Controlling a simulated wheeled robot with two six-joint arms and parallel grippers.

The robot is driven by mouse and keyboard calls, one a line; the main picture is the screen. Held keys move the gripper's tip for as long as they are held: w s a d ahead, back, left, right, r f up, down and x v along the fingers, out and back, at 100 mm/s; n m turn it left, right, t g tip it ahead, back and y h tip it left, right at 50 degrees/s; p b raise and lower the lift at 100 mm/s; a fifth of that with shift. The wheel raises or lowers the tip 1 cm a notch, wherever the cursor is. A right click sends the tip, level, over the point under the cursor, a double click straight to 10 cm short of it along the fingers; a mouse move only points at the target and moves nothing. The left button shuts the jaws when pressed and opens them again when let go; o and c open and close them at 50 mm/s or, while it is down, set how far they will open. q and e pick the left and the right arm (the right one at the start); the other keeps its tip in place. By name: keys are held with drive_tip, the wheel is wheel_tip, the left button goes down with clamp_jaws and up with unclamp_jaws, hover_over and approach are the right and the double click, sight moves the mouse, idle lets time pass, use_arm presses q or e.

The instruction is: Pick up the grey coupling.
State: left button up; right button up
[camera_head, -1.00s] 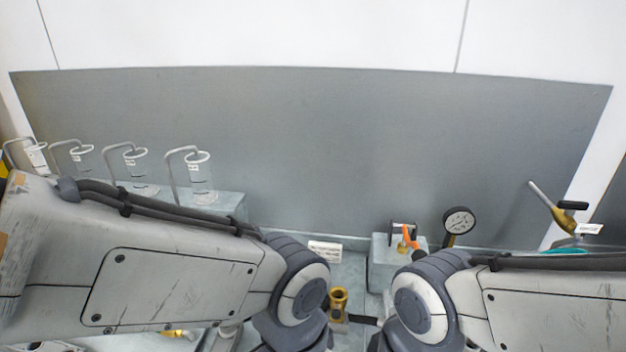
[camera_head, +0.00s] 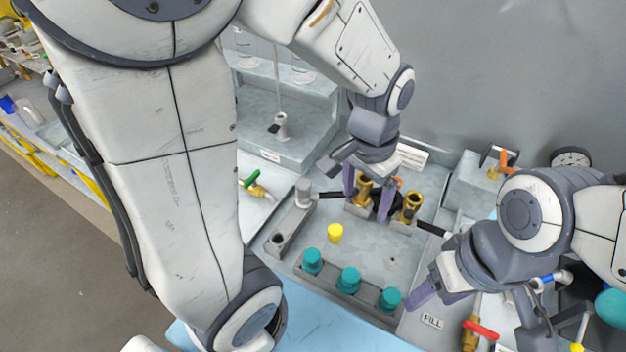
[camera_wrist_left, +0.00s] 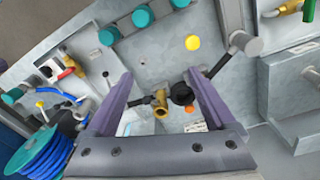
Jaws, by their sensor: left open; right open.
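A grey cylinder (camera_head: 303,192), the likeliest grey coupling, stands upright at the far end of a grey bar (camera_head: 291,222). It also shows at the upper right in the left wrist view (camera_wrist_left: 247,43). My left gripper (camera_head: 369,203) is open to its right, over two brass fittings (camera_head: 364,188) (camera_head: 411,206). In the left wrist view, a round black part (camera_wrist_left: 181,93) and a brass fitting (camera_wrist_left: 160,105) appear between its open fingers (camera_wrist_left: 160,80); contact cannot be told. My right gripper (camera_head: 465,298) is open at the lower right, apart from the cylinder.
Several teal caps (camera_head: 349,280) stand in a row near the tray's front, and a yellow cap (camera_head: 335,233) lies behind them. A red-handled valve (camera_head: 480,330) is at the lower right. A grey block (camera_head: 475,185) stands behind. The tray's middle is mostly bare.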

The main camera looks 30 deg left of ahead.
use_arm(q)
drive_tip(key=w+a+f+n, duration=0.1)
drive_tip(key=w+a, duration=0.2)
drive_tip(key=a, duration=0.3)
drive_tip(key=w+a+f+n, duration=0.1)
drive_tip(key=w+a+f, duration=0.1)
drive_tip(key=a, duration=0.4)
drive_tip(key=w+a+f+n, duration=0.1)
drive_tip(key=w+a+f, duration=0.1)
drive_tip(key=a, duration=0.3)
drive_tip(key=shift+w+a+f+n+y, duration=0.15)
drive_tip(key=shift+w+a+n+y, duration=0.2)
drive_tip(key=shift+w, duration=0.45)
hover_over(303, 183)
wheel_tip(303, 183, down, 4)
drive_tip(key=shift+w+f+p, duration=0.1)
drive_tip(key=shift+f+p, duration=0.15)
drive_tip(key=shift+p, duration=0.2)
wheel_tip(303, 183, down, 5)
drive_tip(key=shift+f+p, duration=0.15)
drive_tip(key=shift+p, duration=0.8)
drive_tip(key=shift+f, duration=0.45)
clamp_jaws()
